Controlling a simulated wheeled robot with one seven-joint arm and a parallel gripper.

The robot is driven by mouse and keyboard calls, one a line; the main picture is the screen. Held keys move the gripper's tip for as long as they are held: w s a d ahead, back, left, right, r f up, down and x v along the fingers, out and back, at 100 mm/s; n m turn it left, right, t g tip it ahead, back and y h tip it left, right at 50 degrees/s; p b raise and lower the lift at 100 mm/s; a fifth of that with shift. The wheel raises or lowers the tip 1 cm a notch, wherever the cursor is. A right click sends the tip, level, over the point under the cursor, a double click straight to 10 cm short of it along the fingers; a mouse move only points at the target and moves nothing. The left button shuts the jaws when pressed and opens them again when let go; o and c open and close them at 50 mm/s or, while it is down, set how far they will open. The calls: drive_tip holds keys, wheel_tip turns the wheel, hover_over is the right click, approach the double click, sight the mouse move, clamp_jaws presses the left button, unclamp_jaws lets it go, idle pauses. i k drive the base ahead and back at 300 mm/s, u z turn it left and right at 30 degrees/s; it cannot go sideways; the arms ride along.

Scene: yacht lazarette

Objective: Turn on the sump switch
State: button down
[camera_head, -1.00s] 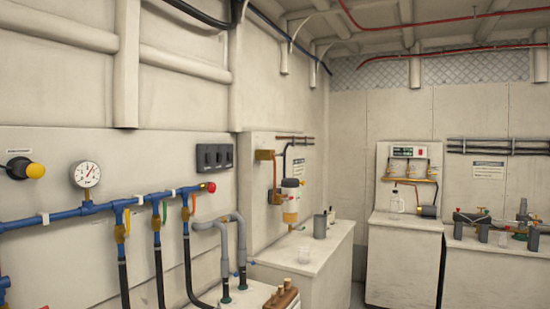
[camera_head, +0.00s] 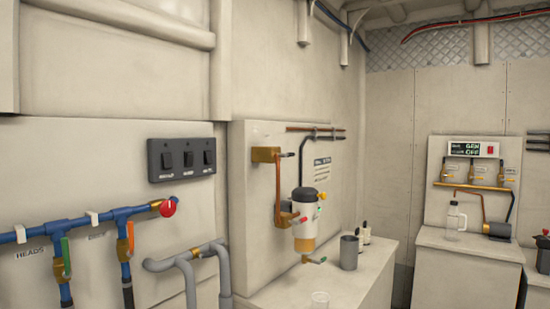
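A dark switch panel (camera_head: 181,170) is fixed to the pale wall left of centre. It carries three black rocker switches in a row: a left one (camera_head: 167,160), a middle one (camera_head: 188,158) and a right one (camera_head: 208,157). Small labels sit below the rockers but are too small to read, so I cannot tell which is the sump switch. I cannot tell whether each rocker is on or off. My gripper is not in view.
Below the panel runs a blue pipe (camera_head: 80,228) with a red-ended valve (camera_head: 168,208) and hanging hoses. Grey bent pipes (camera_head: 190,258) stand lower. A filter unit (camera_head: 305,220) is mounted to the right, above a white counter (camera_head: 345,280) with a grey cup (camera_head: 349,252).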

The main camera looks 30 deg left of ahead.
sight(190, 158)
drive_tip(key=u, duration=0.5)
drive_tip(key=i, duration=1.1)
drive_tip(key=u, duration=1.25)
drive_tip(key=i, duration=0.45)
drive_tip(key=u, duration=0.4)
